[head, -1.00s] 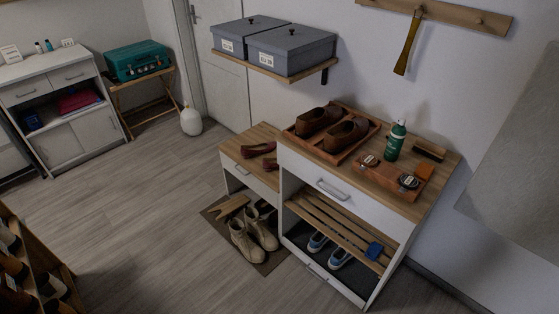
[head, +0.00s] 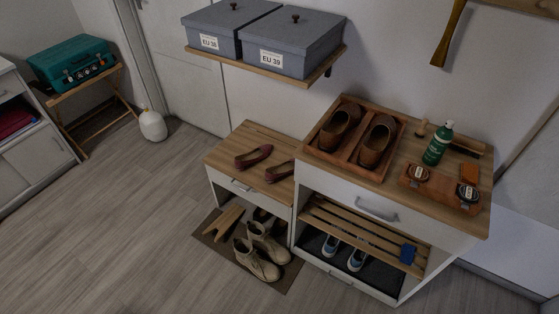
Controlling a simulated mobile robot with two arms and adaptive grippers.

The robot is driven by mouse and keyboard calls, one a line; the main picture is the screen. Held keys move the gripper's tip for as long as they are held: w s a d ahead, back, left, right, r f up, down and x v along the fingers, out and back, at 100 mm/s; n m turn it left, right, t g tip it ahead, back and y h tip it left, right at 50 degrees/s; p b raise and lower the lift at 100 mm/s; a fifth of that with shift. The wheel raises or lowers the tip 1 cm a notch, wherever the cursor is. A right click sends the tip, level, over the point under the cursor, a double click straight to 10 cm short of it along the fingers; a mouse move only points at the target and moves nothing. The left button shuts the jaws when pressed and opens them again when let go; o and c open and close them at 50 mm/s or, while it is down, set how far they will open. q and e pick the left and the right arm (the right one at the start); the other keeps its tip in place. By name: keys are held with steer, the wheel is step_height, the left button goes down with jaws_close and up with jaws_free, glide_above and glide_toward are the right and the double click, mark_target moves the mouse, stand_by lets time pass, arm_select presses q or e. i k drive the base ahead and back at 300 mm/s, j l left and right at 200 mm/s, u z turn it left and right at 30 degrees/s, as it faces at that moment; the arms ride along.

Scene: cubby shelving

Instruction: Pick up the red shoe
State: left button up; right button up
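A dark red flat shoe (head: 254,157) lies on the wooden top of the low cabinet (head: 229,147) in the middle of the head view. A second dark red shoe (head: 280,172) lies to its right, close to the side of the taller cabinet. Both are low, open slip-on shoes, and nothing covers the left one. Neither of my grippers shows in the head view.
The taller cabinet (head: 366,214) to the right carries a tray (head: 358,150) with brown shoes, a green bottle (head: 438,144) and a brush. Beige boots (head: 257,259) stand on a mat below. A shelf with grey boxes (head: 295,42) hangs above.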

mark_target(286, 166)
steer(key=i+j+z, duration=0.15)
steer(key=j+z, duration=0.25)
steer(key=i+j+z, duration=0.15)
steer(key=z, duration=0.3)
steer(key=i+j+z, duration=0.15)
steer(key=j, duration=0.75)
steer(key=i+j+z, duration=0.15)
steer(key=j, duration=0.75)
steer(key=j+z, duration=0.15)
steer(key=j, duration=0.8)
steer(key=i+j, duration=0.1)
steer(key=j, duration=1.05)
steer(key=i, duration=0.05)
